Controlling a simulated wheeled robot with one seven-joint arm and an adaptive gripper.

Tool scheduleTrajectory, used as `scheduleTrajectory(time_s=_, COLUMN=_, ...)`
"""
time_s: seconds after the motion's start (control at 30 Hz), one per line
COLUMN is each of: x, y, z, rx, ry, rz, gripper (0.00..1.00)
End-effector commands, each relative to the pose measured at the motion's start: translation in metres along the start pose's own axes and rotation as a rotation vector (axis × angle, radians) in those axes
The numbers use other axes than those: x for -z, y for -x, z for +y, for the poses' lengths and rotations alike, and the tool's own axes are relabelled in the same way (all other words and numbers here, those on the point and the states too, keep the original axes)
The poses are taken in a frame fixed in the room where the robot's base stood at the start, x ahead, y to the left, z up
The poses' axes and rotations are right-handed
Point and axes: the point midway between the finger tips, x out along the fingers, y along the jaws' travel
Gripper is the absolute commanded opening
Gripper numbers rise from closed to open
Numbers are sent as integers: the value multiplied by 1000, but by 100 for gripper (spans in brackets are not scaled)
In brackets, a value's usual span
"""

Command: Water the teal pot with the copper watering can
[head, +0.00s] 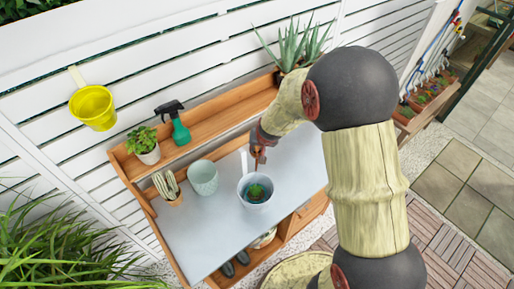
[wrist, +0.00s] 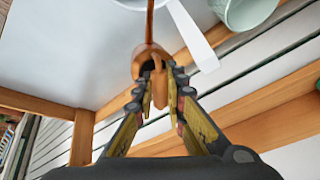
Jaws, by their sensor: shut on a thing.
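My gripper (head: 259,137) is shut on the copper watering can (wrist: 149,58), at its handle, in the wrist view. The can (head: 259,154) is held above the far side of a whitish round vessel (head: 246,202) with a long pale handle (wrist: 195,32). The can's thin spout runs toward that vessel; its tip is not clear. A small green plant (head: 255,190) stands in dark fill inside the vessel. A pale teal pot (head: 203,179) stands upright to its left, and also shows in the wrist view (wrist: 247,12). I see no water.
The grey worktop (head: 192,235) is clear in front. A cactus pot (head: 174,199) stands at its left. The wooden back shelf (head: 214,122) holds a potted herb (head: 146,146), green spray bottle (head: 179,128) and aloe (head: 291,48). A yellow pot (head: 93,107) hangs on the fence.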

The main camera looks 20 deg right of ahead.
Motion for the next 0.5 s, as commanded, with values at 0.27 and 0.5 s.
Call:
scheduleTrajectory(time_s=0.27, x=-1, y=3, z=-1, rx=1, ry=7, rz=38, gripper=0)
scheduleTrajectory(time_s=0.5, x=-3, y=6, z=-1, rx=0, ry=14, rz=75, gripper=0)
